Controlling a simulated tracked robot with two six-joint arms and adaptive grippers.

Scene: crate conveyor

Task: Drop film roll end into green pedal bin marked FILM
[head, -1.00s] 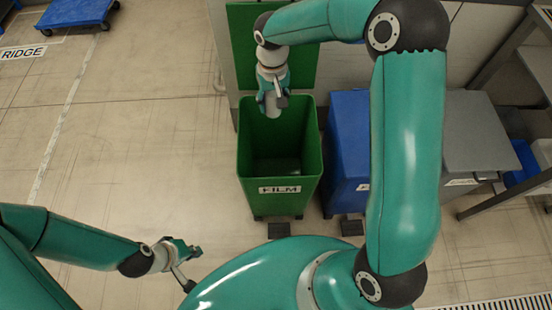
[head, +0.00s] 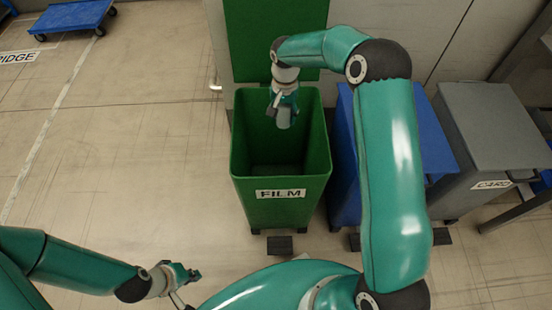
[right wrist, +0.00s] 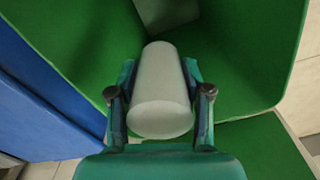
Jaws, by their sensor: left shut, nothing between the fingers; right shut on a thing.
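The green pedal bin marked FILM (head: 281,205) stands with its lid (head: 250,60) up against the wall. My right gripper (head: 283,112) is over the bin's opening, shut on the film roll end (head: 284,119), a pale grey cylinder pointing down. In the right wrist view the film roll end (right wrist: 161,92) sits between both fingers, with the green bin walls (right wrist: 235,50) around it. A pale patch lies at the bin's bottom in that view; I cannot tell what it is. My left gripper (head: 188,274) is shut and empty, low at the left, away from the bin.
A blue bin (head: 345,165) stands close to the right of the green one, partly behind my right arm. A grey bin marked CARD (head: 497,130) is further right. A blue trolley (head: 72,16) is at the far left. The floor left of the bins is clear.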

